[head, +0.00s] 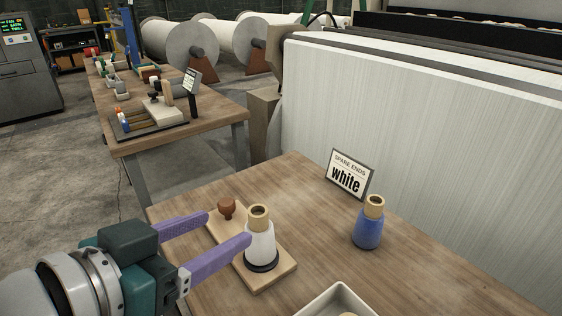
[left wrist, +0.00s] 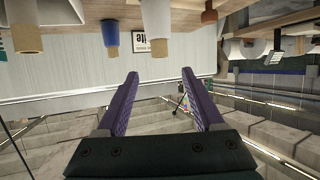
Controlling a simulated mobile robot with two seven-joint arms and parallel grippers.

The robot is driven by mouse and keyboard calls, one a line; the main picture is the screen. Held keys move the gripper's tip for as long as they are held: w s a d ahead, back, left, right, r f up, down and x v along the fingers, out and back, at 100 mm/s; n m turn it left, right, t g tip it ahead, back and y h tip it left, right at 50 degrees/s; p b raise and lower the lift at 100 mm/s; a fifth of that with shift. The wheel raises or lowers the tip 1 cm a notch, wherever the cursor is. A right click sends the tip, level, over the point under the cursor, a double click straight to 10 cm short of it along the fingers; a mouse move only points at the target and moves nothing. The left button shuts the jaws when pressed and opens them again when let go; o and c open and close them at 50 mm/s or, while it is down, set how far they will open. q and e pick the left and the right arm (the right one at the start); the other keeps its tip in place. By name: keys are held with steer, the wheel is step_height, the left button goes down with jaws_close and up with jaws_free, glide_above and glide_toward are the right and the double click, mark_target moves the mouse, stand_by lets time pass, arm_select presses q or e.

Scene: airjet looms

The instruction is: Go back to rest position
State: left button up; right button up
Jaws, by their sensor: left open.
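My left gripper (head: 229,225) reaches in from the lower left with its purple fingers apart and nothing between them. In the left wrist view its fingertips (left wrist: 160,74) frame an empty gap. A white spool with a tan top (head: 260,243) stands upright on a wooden board (head: 272,277), in a dark ring. One fingertip overlaps its left edge in the head view; I cannot tell whether they touch. The left wrist view, upside down, shows the white spool (left wrist: 156,18) beyond the fingertips. A blue spool (head: 368,231) stands upright on the table to the right. My right gripper is not in view.
A brown knob (head: 227,207) stands on the board's back end. A "SPARE ENDS white" sign (head: 348,175) stands behind the blue spool. A pale tray (head: 337,301) is at the front edge. A loom's white sheet (head: 420,140) borders the table (head: 318,230). Another cluttered bench (head: 180,135) stands behind.

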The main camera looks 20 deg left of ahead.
arm_select(q)
steer(key=s+a+r+n+g+y+p, duration=0.1)
steer(key=s+r+g+y+p, duration=0.1)
steer(key=s+r+g+p, duration=0.55)
steer(key=s+a+r+g+y+p, duration=0.2)
steer(key=s+r+p, duration=0.2)
steer(key=s+p, duration=0.45)
step_height(320, 180, up, 35)
steer(key=s+p, duration=0.1)
steer(key=p, duration=3.2)
steer(key=shift+s, duration=0.1)
